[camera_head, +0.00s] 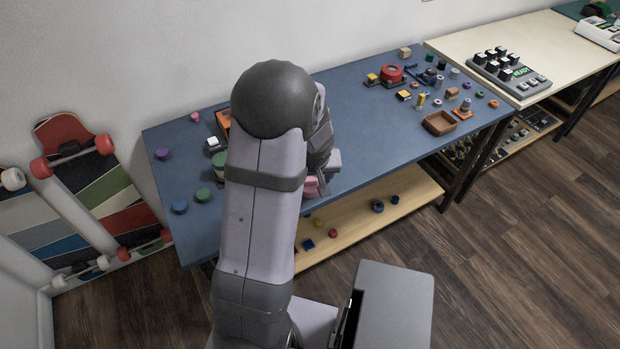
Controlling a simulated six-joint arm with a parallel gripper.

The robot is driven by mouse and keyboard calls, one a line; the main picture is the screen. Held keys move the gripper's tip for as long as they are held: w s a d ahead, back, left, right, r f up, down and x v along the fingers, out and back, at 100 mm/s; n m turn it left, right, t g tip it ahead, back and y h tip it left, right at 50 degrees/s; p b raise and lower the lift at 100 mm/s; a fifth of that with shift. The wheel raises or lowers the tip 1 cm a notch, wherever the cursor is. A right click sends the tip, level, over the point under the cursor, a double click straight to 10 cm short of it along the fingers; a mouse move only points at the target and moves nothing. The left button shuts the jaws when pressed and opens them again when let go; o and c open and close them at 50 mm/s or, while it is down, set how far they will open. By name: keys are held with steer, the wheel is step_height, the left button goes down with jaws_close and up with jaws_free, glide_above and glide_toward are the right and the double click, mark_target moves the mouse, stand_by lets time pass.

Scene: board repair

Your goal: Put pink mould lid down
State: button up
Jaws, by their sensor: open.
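A pink piece (311,186), which looks like the mould lid or part of the mould, shows low beside my arm near the front edge of the blue table (362,140). My gripper (322,186) is at its right side, close above the table, and is mostly hidden behind my arm. Its jaws are open. I cannot tell whether the fingers touch the pink piece. A pale block (334,160) shows just right of the gripper.
Green (203,195), blue (180,207) and purple (162,153) round pieces lie on the table's left. A brown tray (439,123) and several small parts fill the right. The table's middle, right of my arm, is clear. A lower shelf (345,222) holds small pieces.

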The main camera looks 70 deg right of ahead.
steer(key=v, duration=1)
steer(key=shift+p, duration=0.4)
steer(key=shift+f, duration=0.1)
steer(key=w+a+n+y, duration=0.3)
steer(key=w+a+n, duration=0.4)
steer(key=w+a, duration=1.35)
steer(key=s+a+f+n+g+y, duration=0.1)
steer(key=a+n, duration=0.5)
steer(key=a, duration=1.5)
steer(key=shift+s+a+f+n+g, duration=0.25)
steer(key=shift+s+f+n+g, duration=0.1)
steer(key=shift+s, duration=0.15)
